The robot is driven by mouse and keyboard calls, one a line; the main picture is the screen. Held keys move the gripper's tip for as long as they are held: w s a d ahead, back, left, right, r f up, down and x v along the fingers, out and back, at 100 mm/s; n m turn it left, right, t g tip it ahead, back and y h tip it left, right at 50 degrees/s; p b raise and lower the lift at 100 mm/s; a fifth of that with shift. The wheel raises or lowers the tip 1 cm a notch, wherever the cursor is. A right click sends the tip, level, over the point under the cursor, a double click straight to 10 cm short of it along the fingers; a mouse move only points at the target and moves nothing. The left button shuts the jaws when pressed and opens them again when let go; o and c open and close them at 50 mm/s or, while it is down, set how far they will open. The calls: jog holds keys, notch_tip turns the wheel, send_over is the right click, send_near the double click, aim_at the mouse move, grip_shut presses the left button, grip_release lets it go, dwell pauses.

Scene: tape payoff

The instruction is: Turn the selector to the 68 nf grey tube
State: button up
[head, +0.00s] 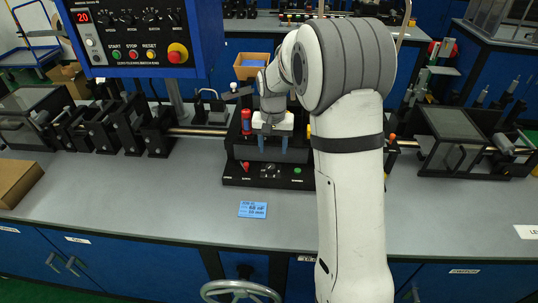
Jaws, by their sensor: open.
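My gripper (274,146) hangs over the black bench station (230,181), fingers pointing down. Its two blue-tipped fingers are apart, with nothing visible between them. A dark round knob (269,171), which looks like the selector, sits on the station's front panel, just below the fingertips in the picture. The gripper appears above or behind it; contact cannot be told. The knob's pointer direction and the small labels around it are too small to read. A blue card (253,209) with printed text lies on the bench in front. I cannot identify a grey tube.
A small red-topped lever (245,167) and a green button (297,171) flank the knob. A red cylinder (246,121) stands left of the gripper. A blue control box (140,40) hangs at upper left. The grey bench (150,205) is mostly clear in front.

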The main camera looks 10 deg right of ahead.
aim_at(271, 166)
jog(key=w+f, duration=0.2)
jog(key=w, duration=0.1)
jog(key=shift+f, duration=0.35)
notch_tip(271, 166, down, 8)
jog(key=shift+r+p, duration=0.1)
jog(key=shift+p, duration=0.8)
jog(key=c, duration=1)
jog(key=shift+o, duration=0.2)
